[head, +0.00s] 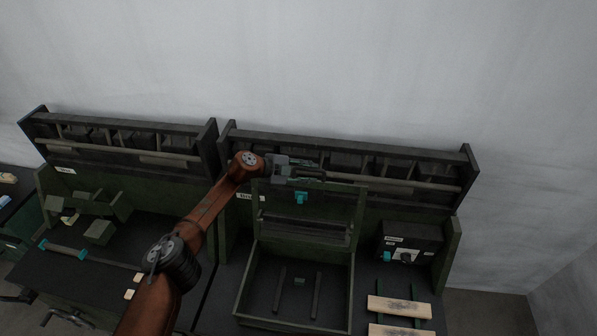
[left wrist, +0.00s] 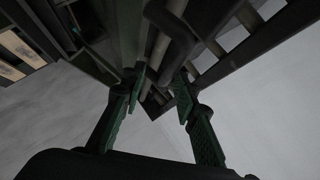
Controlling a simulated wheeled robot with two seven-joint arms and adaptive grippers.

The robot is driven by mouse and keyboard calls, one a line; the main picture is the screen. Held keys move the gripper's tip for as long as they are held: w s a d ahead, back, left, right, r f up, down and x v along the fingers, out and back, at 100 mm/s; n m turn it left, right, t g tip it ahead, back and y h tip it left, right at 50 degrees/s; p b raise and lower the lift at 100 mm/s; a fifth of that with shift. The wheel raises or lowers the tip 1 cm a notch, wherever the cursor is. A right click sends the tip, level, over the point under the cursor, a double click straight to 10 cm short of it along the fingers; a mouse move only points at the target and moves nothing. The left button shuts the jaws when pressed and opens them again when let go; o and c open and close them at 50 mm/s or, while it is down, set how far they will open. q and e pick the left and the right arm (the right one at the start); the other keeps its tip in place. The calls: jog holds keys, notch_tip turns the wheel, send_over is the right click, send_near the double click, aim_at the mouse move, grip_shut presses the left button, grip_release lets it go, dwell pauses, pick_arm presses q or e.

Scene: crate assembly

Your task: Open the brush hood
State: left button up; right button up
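The brush hood (head: 312,213) appears to be the green panel with a teal handle (head: 300,198), standing raised at the back of an open green box (head: 241,290). My left gripper (head: 318,174) is at the hood's top edge, in front of a long round bar. In the left wrist view my left gripper (left wrist: 160,80) has its two green fingers apart, with nothing clearly held between them. A green panel edge and the dark bar lie just beyond the fingertips; I cannot tell if they touch. My right gripper is not in view.
A black rack (head: 464,168) with compartments runs along the back of the bench. A dark labelled box (head: 412,241) and wooden boards (head: 399,307) are at the right. A second bench with blocks (head: 100,231) is at the left. A grey wall rises behind.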

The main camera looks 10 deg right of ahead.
pick_arm(q)
jog(key=v, duration=1.1)
jog(key=shift+a, duration=0.3)
jog(key=shift+r, duration=0.1)
